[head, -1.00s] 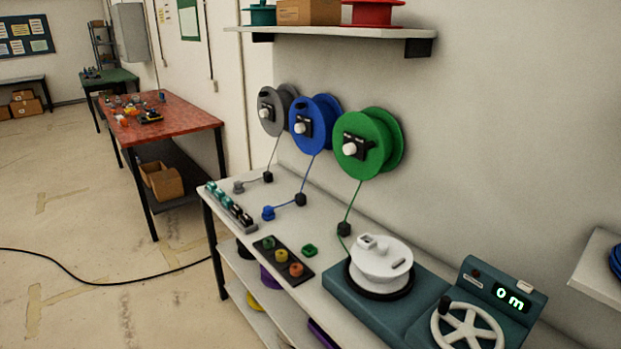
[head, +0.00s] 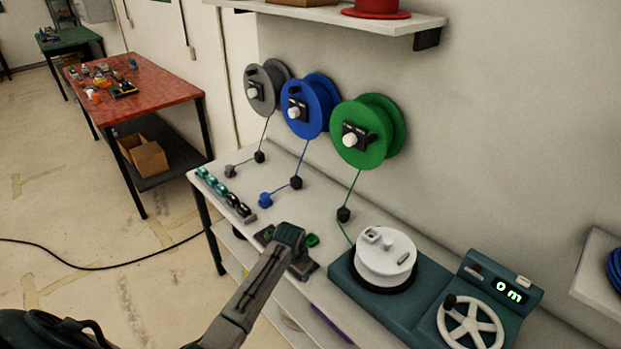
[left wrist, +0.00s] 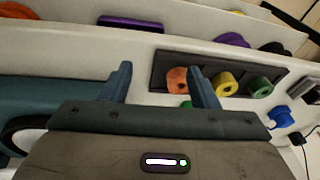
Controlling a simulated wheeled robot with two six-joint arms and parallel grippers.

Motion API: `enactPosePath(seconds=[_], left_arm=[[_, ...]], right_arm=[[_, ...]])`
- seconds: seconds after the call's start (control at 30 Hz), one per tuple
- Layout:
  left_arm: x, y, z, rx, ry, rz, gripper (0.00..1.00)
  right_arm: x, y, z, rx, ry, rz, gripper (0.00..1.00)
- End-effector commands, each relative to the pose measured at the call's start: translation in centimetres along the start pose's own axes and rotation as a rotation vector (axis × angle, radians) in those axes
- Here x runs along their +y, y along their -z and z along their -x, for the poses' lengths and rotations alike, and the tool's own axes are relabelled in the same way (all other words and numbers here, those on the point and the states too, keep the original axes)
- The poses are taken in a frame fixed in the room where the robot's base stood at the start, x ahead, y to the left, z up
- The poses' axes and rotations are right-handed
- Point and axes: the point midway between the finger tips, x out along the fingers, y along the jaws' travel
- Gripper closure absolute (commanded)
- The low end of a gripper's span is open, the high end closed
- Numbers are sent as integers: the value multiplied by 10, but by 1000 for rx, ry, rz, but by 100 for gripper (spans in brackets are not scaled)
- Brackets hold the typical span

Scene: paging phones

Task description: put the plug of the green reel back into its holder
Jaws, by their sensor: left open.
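The green reel (head: 362,135) hangs on the wall, right of the blue one. Its green cord runs down through a black block (head: 344,214) and on to the white drum's far side. I cannot make out a green plug at its end. A small green square piece (head: 313,240), which looks like an empty holder, sits on the bench; it also shows partly behind a finger in the left wrist view (left wrist: 186,103). My left gripper (head: 303,267) is over the bench beside it, above the black ring board. Its fingers (left wrist: 160,75) are apart with nothing between them. My right gripper is not in view.
A white drum (head: 385,258) stands on a teal machine (head: 350,287) with a handwheel (head: 471,321) and a "0 m" display. The blue plug (head: 265,200) and grey plug (head: 230,171) sit on the bench. The black board (left wrist: 158,70) holds several coloured rings.

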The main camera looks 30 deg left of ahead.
Motion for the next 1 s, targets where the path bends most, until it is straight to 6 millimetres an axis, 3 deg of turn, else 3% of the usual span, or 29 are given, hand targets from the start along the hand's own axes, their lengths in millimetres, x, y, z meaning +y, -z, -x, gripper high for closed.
enactPosePath(seconds=[0.03,0.27,0.5,0.7,1.0], left_arm=[[-10,20,16,5,-2,-7,45],[-48,93,54,-1,-32,-34,45],[-91,170,119,2,-83,-63,45],[-108,198,153,6,-114,-79,45],[-110,202,159,7,-119,-82,45]], right_arm=[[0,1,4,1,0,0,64],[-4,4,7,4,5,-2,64],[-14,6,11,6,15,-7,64],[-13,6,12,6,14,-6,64],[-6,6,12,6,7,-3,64]])
